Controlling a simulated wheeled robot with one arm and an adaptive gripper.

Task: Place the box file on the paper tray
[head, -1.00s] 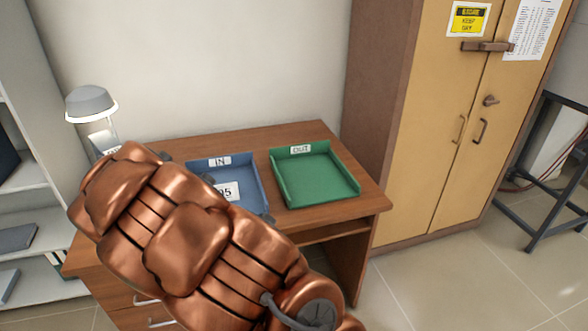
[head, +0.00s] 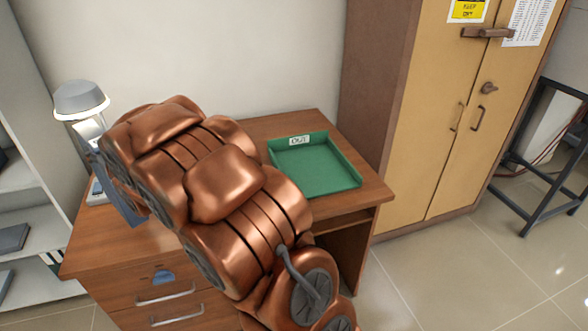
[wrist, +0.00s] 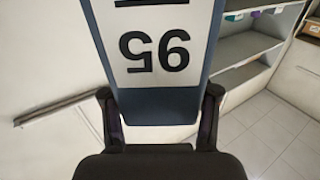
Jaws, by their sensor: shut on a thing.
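The box file (wrist: 160,106) is dark blue with a white label reading 95, upside down in the wrist view. My gripper (wrist: 158,112) is shut on it, one finger at each side edge. In the head view a blue piece, apparently the file (head: 124,205), shows at the left of my arm, near the lamp and over the desk's left part. My arm hides the gripper and most of the file there. The green paper tray (head: 333,185) marked OUT is empty at the desk's right. The blue IN tray is hidden behind my arm.
The wooden desk (head: 260,128) carries a lamp (head: 82,102) at its left end. Shelves (head: 30,215) stand at the left. A tan cabinet (head: 432,120) stands close to the desk's right side. A dark metal frame (head: 535,170) stands further right.

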